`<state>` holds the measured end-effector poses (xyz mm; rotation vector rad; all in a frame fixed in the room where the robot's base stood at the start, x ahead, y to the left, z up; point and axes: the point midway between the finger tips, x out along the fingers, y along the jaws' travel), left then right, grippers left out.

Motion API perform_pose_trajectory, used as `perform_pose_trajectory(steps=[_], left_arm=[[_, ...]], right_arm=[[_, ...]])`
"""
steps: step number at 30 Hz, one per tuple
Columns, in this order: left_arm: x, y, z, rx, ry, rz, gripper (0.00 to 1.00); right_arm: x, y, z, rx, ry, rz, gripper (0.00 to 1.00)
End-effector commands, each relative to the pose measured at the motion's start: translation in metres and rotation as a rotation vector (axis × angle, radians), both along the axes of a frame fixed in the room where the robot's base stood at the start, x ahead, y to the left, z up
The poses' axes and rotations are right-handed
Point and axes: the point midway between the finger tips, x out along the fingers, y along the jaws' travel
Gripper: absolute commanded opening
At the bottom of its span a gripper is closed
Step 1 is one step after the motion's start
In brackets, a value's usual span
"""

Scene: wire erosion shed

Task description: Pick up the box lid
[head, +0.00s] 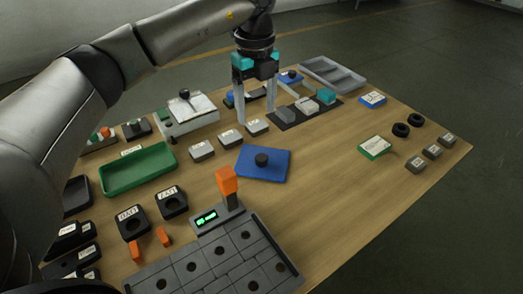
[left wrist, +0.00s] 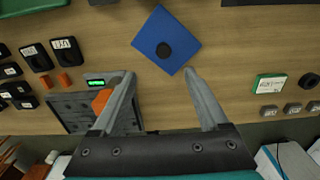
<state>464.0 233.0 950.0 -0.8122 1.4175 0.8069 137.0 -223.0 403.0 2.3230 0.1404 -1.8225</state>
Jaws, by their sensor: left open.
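The box lid appears to be the flat blue square plate with a round black knob (head: 278,165), lying on the wooden table near its middle. It also shows in the left wrist view (left wrist: 178,27), turned at an angle, beyond the fingertips. My left gripper (head: 256,118) points down with its two grey fingers apart and nothing between them. In the head view it hangs above the table, behind the blue lid and apart from it. In the left wrist view the open fingers (left wrist: 159,74) point toward the lid. My right gripper is not in view.
A green tray (head: 111,184) and a pale box with a dark knob (head: 203,121) stand to the left. A grey block panel with an orange-topped post (head: 232,202) is in front. Small labelled blocks and black rings (head: 401,130) lie right. Bare wood surrounds the lid's right side.

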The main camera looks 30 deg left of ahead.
Motion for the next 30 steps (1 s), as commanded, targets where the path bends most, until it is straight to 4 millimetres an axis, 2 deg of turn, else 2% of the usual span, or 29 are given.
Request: perform_pose_trajectory(steps=[2, 3, 18, 30], left_arm=[[-0.001, 0.001, -0.009, 0.009, 0.002, 0.003, 0.77], [-0.001, 0.001, -0.014, 0.010, 0.002, 0.003, 0.77], [0.000, -0.001, -0.085, 0.002, 0.002, 0.001, 0.77], [0.001, -0.002, -0.105, 0.003, 0.002, 0.000, 0.77]], right_arm=[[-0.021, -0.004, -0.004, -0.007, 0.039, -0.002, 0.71], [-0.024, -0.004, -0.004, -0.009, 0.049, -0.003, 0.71], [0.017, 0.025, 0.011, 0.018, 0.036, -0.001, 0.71], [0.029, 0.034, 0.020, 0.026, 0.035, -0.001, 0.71]])
